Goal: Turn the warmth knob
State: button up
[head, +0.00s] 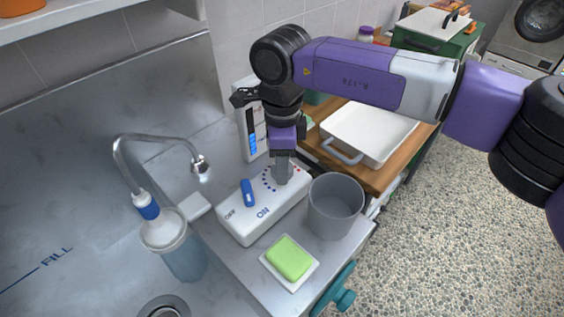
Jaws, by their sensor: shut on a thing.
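A white control box (240,222) sits on the counter by the sink, marked OFF and ON beside a blue lever (247,192). An arc of blue and red dots (268,181) on its top marks the warmth dial. My gripper (282,175) points straight down over this dial and is shut on the warmth knob. The fingers hide the knob almost wholly, so its pointing direction cannot be told.
A grey cup (335,207) stands close to the right of my gripper. A green soap bar (289,257) lies on a white dish in front. A white tray (372,128) lies behind right.

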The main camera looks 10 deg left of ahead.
jog(key=shift+d, duration=0.1)
jog(key=o, duration=1.4)
jog(key=shift+r, duration=0.1)
notch_tip(320, 180, up, 8)
jog(key=shift+f+b, duration=0.2)
jog(key=shift+b, duration=0.25)
